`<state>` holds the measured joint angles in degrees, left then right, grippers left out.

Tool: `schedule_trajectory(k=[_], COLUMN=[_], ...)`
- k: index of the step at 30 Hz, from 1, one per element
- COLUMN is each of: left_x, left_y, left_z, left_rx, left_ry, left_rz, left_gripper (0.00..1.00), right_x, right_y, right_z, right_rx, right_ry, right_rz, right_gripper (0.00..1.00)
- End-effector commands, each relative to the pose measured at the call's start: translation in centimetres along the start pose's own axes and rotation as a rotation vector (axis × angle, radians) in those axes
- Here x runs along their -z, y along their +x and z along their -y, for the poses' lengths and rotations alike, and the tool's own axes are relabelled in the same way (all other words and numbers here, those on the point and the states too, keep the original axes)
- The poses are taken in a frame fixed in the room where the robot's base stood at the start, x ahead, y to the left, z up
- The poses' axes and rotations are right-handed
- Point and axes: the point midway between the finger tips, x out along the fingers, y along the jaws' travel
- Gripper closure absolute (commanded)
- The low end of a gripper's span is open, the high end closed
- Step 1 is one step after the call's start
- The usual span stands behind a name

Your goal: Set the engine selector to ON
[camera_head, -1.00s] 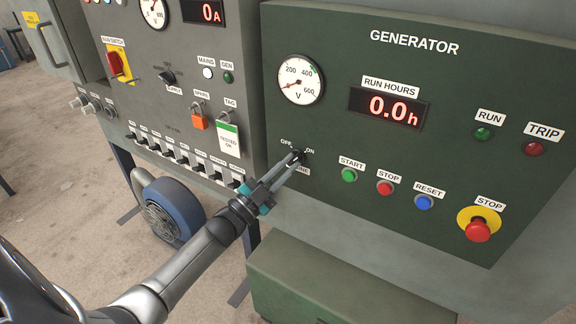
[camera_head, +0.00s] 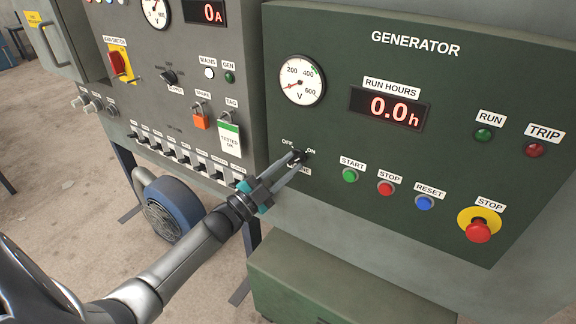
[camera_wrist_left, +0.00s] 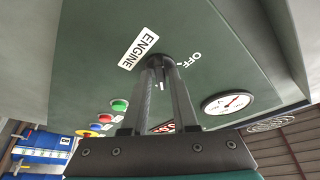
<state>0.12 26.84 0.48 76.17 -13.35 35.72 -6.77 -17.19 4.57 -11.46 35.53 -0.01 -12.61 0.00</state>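The engine selector (camera_head: 299,157) is a small dark knob on the green generator panel, with OFF printed to its upper left and ON to its upper right. My left gripper (camera_head: 297,158) reaches it from the lower left, with its two grey fingers around the knob. In the left wrist view the fingertips close in on both sides of the selector (camera_wrist_left: 158,63), beside the ENGINE label and the OFF mark. The fingers partly hide the knob, and I cannot tell clearly which mark it points to. My right gripper is not in view.
Right of the selector are a green start button (camera_head: 350,175), a red stop button (camera_head: 385,188) and a blue reset button (camera_head: 424,202). A red emergency stop (camera_head: 478,231) is farther right. A grey switch panel (camera_head: 150,100) stands left; a green box (camera_head: 330,285) sits below.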

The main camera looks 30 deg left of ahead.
Motion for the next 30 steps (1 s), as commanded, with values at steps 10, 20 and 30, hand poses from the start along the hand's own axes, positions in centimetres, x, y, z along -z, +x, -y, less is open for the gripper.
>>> schedule_trajectory(k=[10, 20, 30], left_x=[0.1, 0.0, 0.0], left_y=[0.0, -2.8, -9.8], left_z=[0.1, 0.0, -0.1], left_rx=[0.002, -0.001, -0.001], left_ry=[-0.003, -0.002, -0.004], left_rz=[-0.002, 0.001, 0.002], left_gripper=[0.55, 0.55, 0.55], right_x=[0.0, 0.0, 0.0], right_y=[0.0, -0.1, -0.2], right_z=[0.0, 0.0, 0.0], right_rx=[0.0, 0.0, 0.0], right_ry=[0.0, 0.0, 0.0], right_rz=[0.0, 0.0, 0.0], right_gripper=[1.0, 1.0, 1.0])
